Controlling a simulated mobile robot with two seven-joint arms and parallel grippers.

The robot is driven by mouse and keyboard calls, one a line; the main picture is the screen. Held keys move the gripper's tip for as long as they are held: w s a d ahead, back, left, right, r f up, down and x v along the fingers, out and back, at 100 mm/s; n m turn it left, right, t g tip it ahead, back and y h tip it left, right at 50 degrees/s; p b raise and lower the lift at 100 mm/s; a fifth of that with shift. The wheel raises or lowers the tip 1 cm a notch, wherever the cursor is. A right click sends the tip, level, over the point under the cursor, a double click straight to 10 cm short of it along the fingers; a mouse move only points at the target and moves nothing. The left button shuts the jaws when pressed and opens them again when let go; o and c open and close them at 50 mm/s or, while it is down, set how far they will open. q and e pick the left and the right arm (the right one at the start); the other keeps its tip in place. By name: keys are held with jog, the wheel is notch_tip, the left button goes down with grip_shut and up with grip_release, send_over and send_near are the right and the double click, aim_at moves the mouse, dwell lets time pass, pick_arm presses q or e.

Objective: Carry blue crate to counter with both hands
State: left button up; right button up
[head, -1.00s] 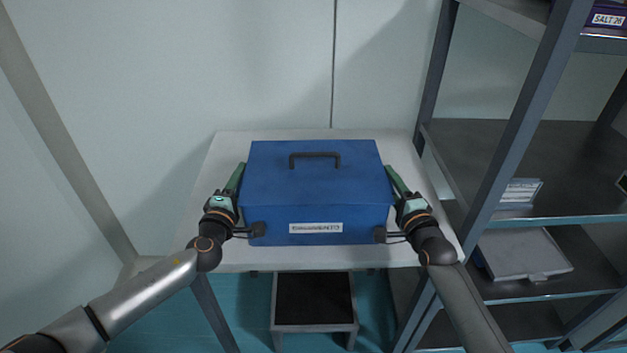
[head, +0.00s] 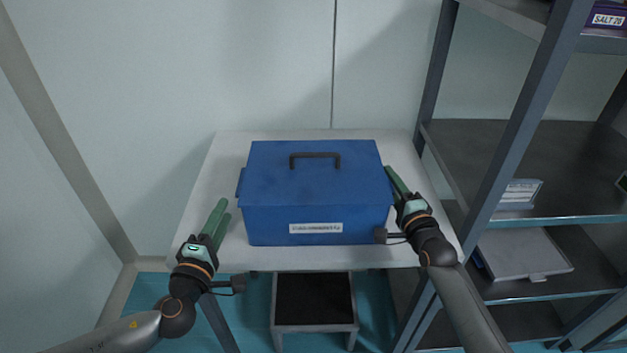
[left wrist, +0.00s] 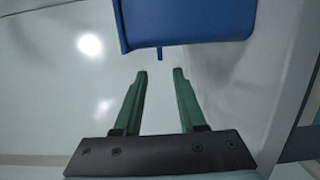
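The blue crate (head: 310,185) sits on a white table against the wall, with a black handle on its lid and a white label on its front. My left gripper (head: 219,216) is off the crate's left side, near the table's front left, open and empty. In the left wrist view its green fingers (left wrist: 160,74) stand apart, and the crate (left wrist: 190,22) is beyond the fingertips with bare table between. My right gripper (head: 393,180) is close against the crate's right side; the crate partly hides its fingers, so its grip is unclear.
The white table (head: 205,180) has bare strips around the crate. A metal shelf rack (head: 510,160) stands close on the right, with a flat grey case (head: 525,254) on a lower shelf. A dark-topped step stool (head: 313,300) is under the table's front edge.

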jog(key=v, duration=1.2)
